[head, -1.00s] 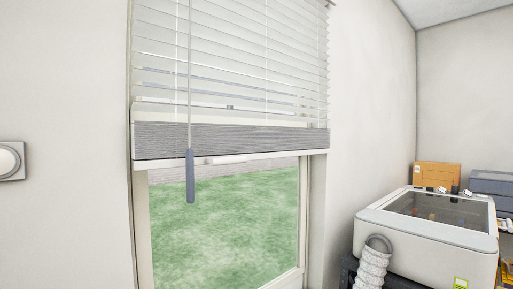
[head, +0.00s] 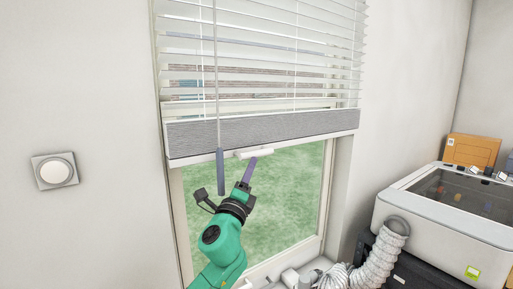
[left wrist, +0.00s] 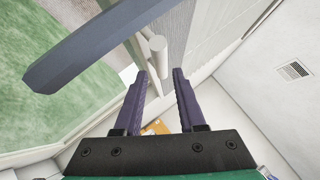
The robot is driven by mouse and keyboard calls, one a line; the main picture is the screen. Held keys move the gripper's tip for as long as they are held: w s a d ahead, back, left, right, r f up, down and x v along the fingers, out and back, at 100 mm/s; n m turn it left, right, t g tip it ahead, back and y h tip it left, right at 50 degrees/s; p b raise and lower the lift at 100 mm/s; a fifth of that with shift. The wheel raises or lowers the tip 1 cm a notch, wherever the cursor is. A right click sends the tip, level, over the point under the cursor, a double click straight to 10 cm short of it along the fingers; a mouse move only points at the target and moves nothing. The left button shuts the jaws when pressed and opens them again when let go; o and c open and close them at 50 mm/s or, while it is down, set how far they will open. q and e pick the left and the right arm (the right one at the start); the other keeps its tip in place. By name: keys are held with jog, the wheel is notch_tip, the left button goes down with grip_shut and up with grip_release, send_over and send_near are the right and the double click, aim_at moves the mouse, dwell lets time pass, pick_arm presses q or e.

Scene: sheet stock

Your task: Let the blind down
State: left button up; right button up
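The blind (head: 265,85) covers the upper part of the window, with its grey bottom rail (head: 265,131) about halfway down. A short white bar handle (head: 263,150) sits just under the rail; in the left wrist view it (left wrist: 157,45) lies ahead of my fingertips. A blue-grey pull (head: 220,172) hangs on a cord left of the handle, and crosses the upper left of the left wrist view (left wrist: 90,45). My left gripper (head: 253,162) is open, its purple fingers (left wrist: 159,74) apart and empty, just below the handle. My right gripper is out of view.
A round wall switch (head: 55,171) is on the wall at left. A white machine (head: 450,206) with a ribbed hose (head: 375,262) stands right of the window, an orange box (head: 472,150) behind it. The window glass (head: 300,190) below the blind is clear.

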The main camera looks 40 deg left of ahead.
aim_at(256, 155)
pick_arm(q)
jog(key=p+x, duration=0.1)
jog(key=x, duration=0.5)
jog(key=shift+d+r+p, duration=0.1)
jog(key=shift+r+p, duration=0.1)
jog(key=shift+p, duration=0.1)
jog(key=shift+w, duration=0.4)
jog(key=shift+a, duration=0.2)
grip_shut()
dwell(0.4)
